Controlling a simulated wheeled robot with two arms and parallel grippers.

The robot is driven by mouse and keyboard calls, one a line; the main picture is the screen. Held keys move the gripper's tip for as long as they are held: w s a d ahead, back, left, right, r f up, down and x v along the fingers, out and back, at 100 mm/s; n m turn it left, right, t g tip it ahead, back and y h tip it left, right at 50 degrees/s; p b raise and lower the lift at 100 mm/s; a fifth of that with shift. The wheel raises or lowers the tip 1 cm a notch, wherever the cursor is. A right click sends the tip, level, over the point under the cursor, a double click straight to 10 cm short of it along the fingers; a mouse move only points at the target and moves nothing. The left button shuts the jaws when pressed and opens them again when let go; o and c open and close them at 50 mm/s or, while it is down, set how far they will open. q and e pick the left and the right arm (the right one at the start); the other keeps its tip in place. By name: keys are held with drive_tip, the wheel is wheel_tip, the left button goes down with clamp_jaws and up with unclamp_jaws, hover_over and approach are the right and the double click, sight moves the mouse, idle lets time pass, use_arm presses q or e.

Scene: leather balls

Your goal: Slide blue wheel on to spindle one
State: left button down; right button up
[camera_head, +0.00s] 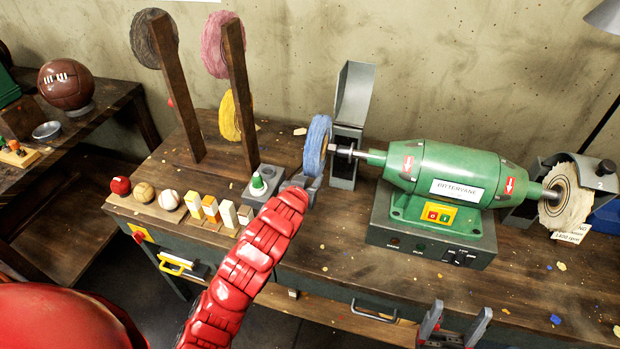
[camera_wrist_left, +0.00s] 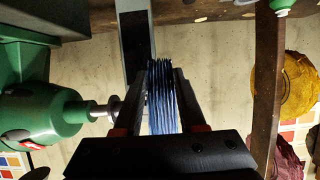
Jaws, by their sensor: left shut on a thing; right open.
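The blue wheel (camera_head: 318,145) is held upright at the left end of the green polishing machine (camera_head: 450,172). My left gripper (camera_head: 304,182) is shut on it from below. In the left wrist view the wheel (camera_wrist_left: 162,95) stands edge-on between the fingers. The machine's left spindle (camera_head: 347,152) points at the wheel's face; its tip is very close. In the left wrist view the spindle (camera_wrist_left: 104,110) ends beside a finger, and I cannot tell whether it touches the wheel. My right gripper (camera_head: 450,327) is open and empty at the bench's front edge.
A grey guard (camera_head: 352,100) stands behind the left spindle. A pale wheel (camera_head: 566,195) sits on the right spindle. Wooden posts (camera_head: 240,95) hold pink and yellow wheels.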

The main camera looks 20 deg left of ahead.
use_arm(q)
drive_tip(key=d+b, duration=0.6)
drive_tip(key=shift+d, duration=0.4)
idle(3.8)
drive_tip(key=shift+c, duration=2)
unclamp_jaws()
drive_tip(key=shift+s, duration=0.1)
drive_tip(key=shift+s, duration=0.1)
drive_tip(key=p+v, duration=1.7)
drive_tip(key=p, duration=0.5)
drive_tip(key=shift+p, duration=0.3)
drive_tip(key=shift+s, duration=0.1)
